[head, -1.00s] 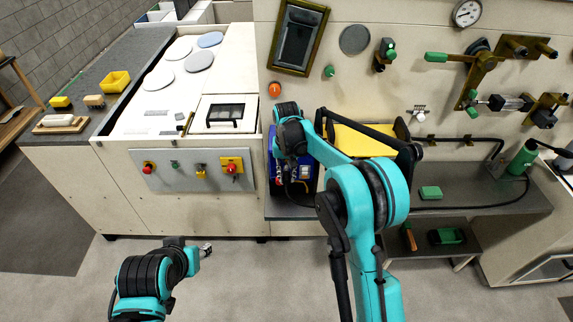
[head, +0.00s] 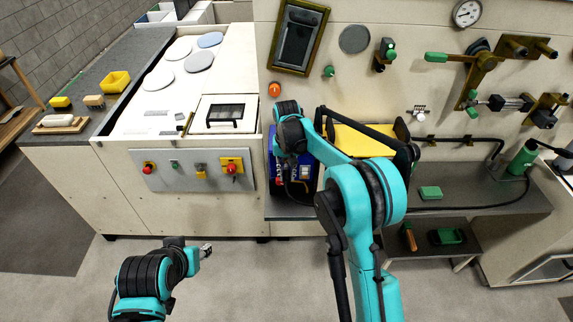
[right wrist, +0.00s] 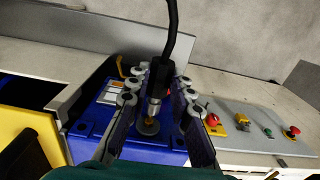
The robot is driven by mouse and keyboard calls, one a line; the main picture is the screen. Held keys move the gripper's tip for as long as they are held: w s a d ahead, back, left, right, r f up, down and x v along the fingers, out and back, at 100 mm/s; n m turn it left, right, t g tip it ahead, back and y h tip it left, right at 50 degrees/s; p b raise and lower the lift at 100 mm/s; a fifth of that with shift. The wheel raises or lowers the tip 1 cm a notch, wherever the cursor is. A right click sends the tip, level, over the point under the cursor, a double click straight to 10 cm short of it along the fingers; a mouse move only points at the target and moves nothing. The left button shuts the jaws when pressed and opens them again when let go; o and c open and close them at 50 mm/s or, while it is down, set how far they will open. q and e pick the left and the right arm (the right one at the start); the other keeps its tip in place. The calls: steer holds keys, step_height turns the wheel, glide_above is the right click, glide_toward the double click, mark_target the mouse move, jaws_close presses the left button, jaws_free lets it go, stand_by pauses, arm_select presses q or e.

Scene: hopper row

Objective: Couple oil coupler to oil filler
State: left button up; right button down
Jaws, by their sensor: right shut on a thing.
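The oil coupler (right wrist: 160,82) is a black cylinder with a metal nose and a black hose at its top. My right gripper (right wrist: 157,100) is shut on it and holds it nose down. The oil filler (right wrist: 149,126) appears as a round grey fitting with a brass-coloured centre on top of a blue unit (right wrist: 95,128). The coupler's nose is directly over or at the filler; I cannot tell whether they touch. In the head view the blue unit (head: 273,160) is partly hidden by my right arm. My left gripper (head: 206,250) is low over the floor, with its jaws unclear.
A yellow-topped unit (head: 362,140) stands right of the blue one. A control panel with red buttons (head: 190,171) is at the left. A green block (head: 430,193) lies on the dark bench, and a green bottle (head: 523,158) stands farther right. The floor in front is clear.

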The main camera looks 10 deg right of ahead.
steer(key=shift+w+d, duration=0.1)
steer(key=shift+w, duration=0.85)
steer(key=c, duration=1.3)
jaws_free()
step_height(320, 180, up, 12)
